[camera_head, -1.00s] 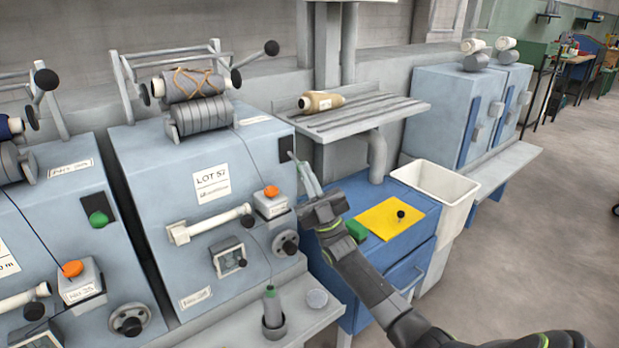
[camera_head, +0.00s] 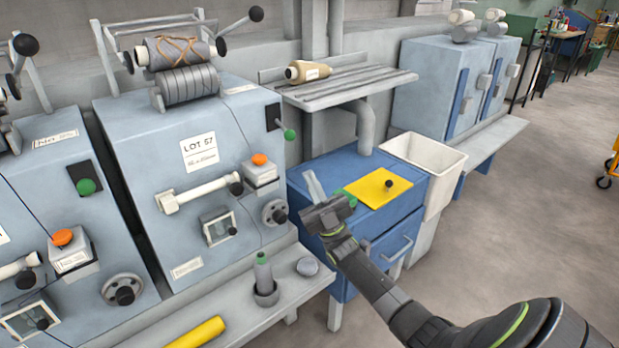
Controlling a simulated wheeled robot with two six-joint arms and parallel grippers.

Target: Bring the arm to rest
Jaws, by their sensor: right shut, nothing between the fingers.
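My right arm comes in from the lower right. Its gripper (camera_head: 315,187) is shut and empty, with pale fingers pointing up and away. In the picture it lies over the blue cabinet (camera_head: 345,285), just left of the yellow sheet (camera_head: 372,194), and seems apart from the spinning machine (camera_head: 130,150). I cannot tell its exact height above the cabinet top. A green knob (camera_head: 290,134) on the machine's dark side panel shows clear above the fingers. My left gripper is not in view.
A green block (camera_head: 347,199) sits partly behind my gripper. A white bin (camera_head: 425,152) stands right of the cabinet. A shelf with a tan cone (camera_head: 308,71) is above. A bottle (camera_head: 263,273) and a yellow roll (camera_head: 200,333) are on the machine's ledge.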

